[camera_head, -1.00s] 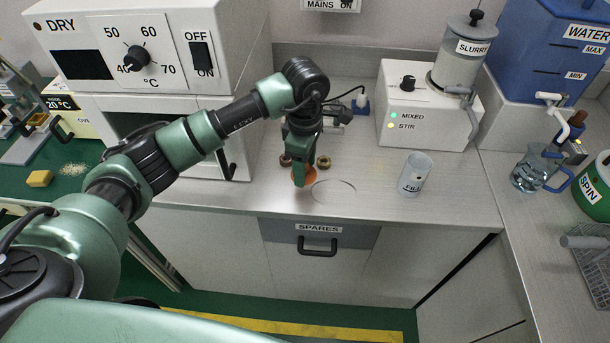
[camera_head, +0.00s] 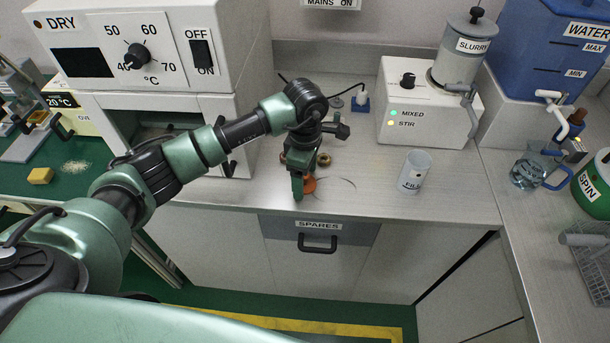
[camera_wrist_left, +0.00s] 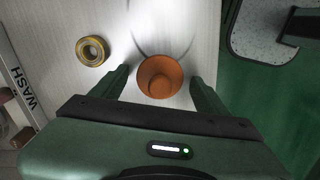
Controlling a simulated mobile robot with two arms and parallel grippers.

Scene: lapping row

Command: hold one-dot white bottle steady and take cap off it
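My left gripper (camera_head: 300,188) points down near the bench's front edge, well in front of the bottle. In the left wrist view its fingers (camera_wrist_left: 161,86) are open on either side of an orange cup-like piece (camera_wrist_left: 160,77), with gaps at both sides. My right gripper is not in view.
A brass ring (camera_head: 324,160) lies behind the orange piece. A FILL beaker (camera_head: 414,172) stands to the right, before the MIXED/STIR box (camera_head: 427,105). The DRY oven (camera_head: 140,60) stands left. Bare bench (camera_head: 375,200) lies around the beaker.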

